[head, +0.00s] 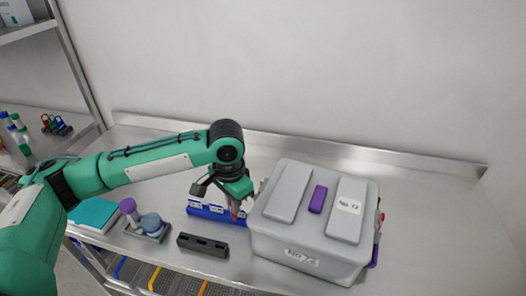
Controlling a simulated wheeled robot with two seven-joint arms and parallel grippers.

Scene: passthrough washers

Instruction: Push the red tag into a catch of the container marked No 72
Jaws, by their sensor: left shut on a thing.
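The grey lidded container (300,250) stands on the steel bench, right of centre. A label (349,205) on its lid reads No 72, and its front carries a similar marking. My left gripper (236,210) is shut on a small red piece, apparently the red tag (235,213), just left of the container. The tag is mostly hidden by the fingers, and I cannot tell if it touches the container. The catch on this side is not clear to see. A small red part (381,217) shows at the container's right side. My right gripper is not in view.
A blue rack (215,214) sits behind and below my left gripper. A black slotted block (203,245), a blue-grey holder (149,227) and a teal box (94,214) lie to the left. The bench right of the container is clear.

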